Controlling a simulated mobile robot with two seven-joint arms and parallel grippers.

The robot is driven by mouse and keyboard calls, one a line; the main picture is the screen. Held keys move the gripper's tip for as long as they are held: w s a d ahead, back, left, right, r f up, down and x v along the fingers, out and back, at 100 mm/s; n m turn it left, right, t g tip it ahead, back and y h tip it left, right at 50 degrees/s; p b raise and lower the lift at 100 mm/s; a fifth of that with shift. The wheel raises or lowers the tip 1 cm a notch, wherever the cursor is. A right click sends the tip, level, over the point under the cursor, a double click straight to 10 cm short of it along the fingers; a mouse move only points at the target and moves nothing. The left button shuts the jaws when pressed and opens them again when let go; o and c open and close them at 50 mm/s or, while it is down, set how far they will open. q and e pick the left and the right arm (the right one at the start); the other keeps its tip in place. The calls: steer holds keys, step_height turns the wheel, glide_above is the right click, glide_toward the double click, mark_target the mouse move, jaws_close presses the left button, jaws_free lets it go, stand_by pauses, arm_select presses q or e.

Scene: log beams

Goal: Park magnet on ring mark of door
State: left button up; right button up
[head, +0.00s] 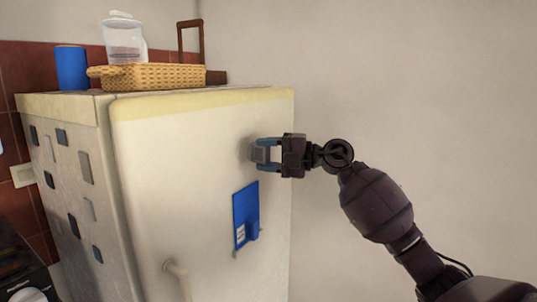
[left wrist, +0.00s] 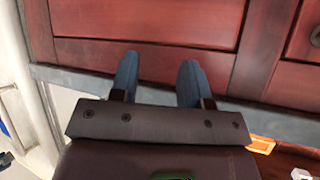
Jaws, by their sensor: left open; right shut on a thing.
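The cream fridge door (head: 180,170) fills the middle of the head view. My right gripper (head: 266,153) is at the upper right part of the door, its blue fingers shut on a small grey magnet (head: 259,154). The magnet is at or very close to the door surface; I cannot tell whether it touches. No ring mark can be made out; the gripper and magnet may cover it. My left gripper (left wrist: 157,80) shows only in the left wrist view, open and empty, in front of red wooden panels.
A blue holder (head: 246,215) hangs on the door below the right gripper. The door handle (head: 178,275) is lower left. Several grey magnets sit on the fridge's left side. A wicker tray (head: 150,77), a clear jar (head: 123,42) and a blue cup (head: 71,68) stand on top.

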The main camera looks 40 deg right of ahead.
steer(key=shift+w+a, duration=0.25)
steer(key=shift+w, duration=0.2)
steer(key=shift+w+a+p, duration=0.15)
steer(key=shift+w+p, duration=0.2)
steer(key=shift+w, duration=0.1)
steer(key=shift+w+a, duration=0.1)
steer(key=shift+w, duration=0.1)
steer(key=o, duration=1.4)
steer(key=shift+c, duration=0.2)
